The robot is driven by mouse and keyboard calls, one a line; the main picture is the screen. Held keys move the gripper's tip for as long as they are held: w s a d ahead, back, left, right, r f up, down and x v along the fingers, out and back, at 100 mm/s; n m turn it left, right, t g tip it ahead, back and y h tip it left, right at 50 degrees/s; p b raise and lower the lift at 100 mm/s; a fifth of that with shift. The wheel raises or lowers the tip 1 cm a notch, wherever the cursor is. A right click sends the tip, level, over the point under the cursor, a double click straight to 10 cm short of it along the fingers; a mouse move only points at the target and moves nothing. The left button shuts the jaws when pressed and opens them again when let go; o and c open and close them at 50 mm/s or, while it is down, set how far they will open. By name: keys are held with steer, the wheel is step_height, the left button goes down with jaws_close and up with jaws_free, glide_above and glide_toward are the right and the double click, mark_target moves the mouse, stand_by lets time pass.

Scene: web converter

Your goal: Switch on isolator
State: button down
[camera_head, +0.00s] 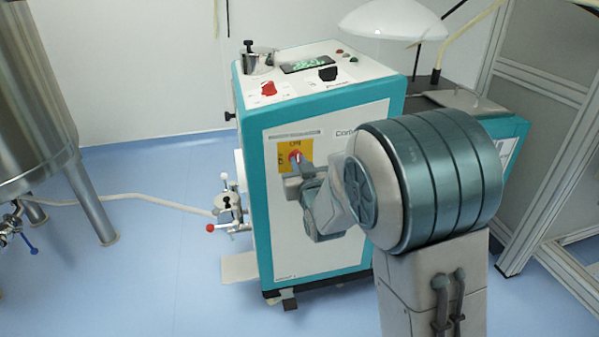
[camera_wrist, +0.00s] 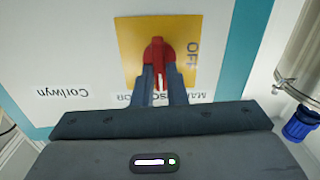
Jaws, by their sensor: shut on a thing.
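The isolator is a red rotary handle (camera_wrist: 158,62) on a yellow plate (camera_wrist: 128,40) on the front panel of a white and teal machine. In the wrist view the word OFF shows on the plate beside the handle, and the picture is upside down. In the head view the yellow plate (camera_head: 282,160) shows, with the red handle (camera_head: 294,156) partly covered by my gripper. My gripper (camera_wrist: 159,80) has its two dark fingers on either side of the handle's lower part and is shut on it. It also reaches the panel in the head view (camera_head: 298,166).
The machine (camera_head: 335,116) has a red control (camera_head: 268,88) and a black control (camera_head: 328,74) on top. A valve with a red knob (camera_head: 210,228) and a hose are left of it. A steel tank (camera_head: 30,110) stands far left. Blue floor between is mostly clear.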

steer(key=shift+m, duration=0.4)
steer(key=c, duration=1.5)
jaws_free()
steer(key=shift+o, duration=0.2)
steer(key=b+v, duration=0.7)
steer(key=v, duration=0.6)
steer(key=shift+s+b, duration=0.35)
steer(key=shift+d, duration=0.1)
